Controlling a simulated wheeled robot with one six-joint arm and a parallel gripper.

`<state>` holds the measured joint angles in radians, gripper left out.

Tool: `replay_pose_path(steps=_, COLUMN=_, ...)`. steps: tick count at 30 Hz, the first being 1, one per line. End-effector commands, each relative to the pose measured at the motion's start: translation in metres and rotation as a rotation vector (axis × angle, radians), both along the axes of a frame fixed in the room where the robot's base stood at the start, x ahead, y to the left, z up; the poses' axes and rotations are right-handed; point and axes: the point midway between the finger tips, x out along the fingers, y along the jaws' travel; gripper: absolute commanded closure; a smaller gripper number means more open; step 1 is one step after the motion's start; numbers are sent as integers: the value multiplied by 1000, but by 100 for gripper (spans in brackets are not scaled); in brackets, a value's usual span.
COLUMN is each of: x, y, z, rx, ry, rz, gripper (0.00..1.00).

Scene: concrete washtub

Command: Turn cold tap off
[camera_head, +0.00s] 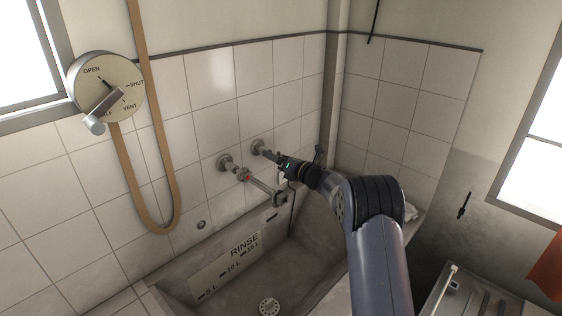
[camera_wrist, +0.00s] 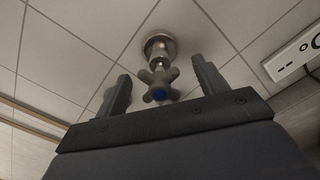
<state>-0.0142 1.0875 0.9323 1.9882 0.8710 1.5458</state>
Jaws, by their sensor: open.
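The cold tap (camera_wrist: 158,82) has a grey cross-shaped handle with a blue centre, on a round wall flange. In the wrist view it lies between the two open fingers of my gripper (camera_wrist: 160,90), apart from both. In the head view my gripper (camera_head: 282,165) is at the wall over the sink, and the cold tap's handle is mostly hidden behind it; the tap's wall flange (camera_head: 258,147) shows. To its left is the other tap (camera_head: 243,174), with a red mark.
The concrete sink (camera_head: 318,262) with a drain and a RINSE level plate (camera_head: 225,275) lies below. A valve dial (camera_head: 105,85) and a hanging brown hose (camera_head: 165,190) are at the left. A white panel (camera_wrist: 293,52) is at the right of the wrist view.

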Motion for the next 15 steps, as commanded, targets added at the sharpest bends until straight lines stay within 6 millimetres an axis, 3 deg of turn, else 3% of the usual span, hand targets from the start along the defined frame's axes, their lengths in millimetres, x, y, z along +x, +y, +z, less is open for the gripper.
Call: replay_pose_path(steps=15, x=-35, y=-36, z=-1, rx=-1, ry=0, rz=-1, gripper=32)
